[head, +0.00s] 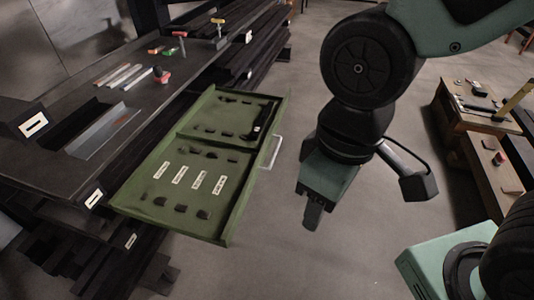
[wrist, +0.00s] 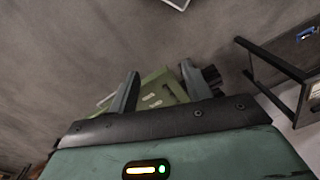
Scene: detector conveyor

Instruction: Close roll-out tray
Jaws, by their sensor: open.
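The green roll-out tray (head: 228,205) stands pulled out of a dark rack on the left in the head view. It has a divider across it, white labels and several small dark pieces inside, and a dark tool near its far right corner. Its pale handle (head: 276,152) is on the right outer side. My gripper (head: 312,218) is to the right of the tray, apart from the handle, pointing down. In the wrist view my gripper (wrist: 160,88) has its two fingers apart with nothing held, and part of the green tray (wrist: 170,88) shows beyond and between them.
The dark rack top (head: 60,160) carries metal strips, a grey angled channel (head: 105,130) and small coloured-handled tools. A wooden workbench (head: 480,115) with tools stands at the right. Grey floor (head: 285,255) lies open between tray and bench.

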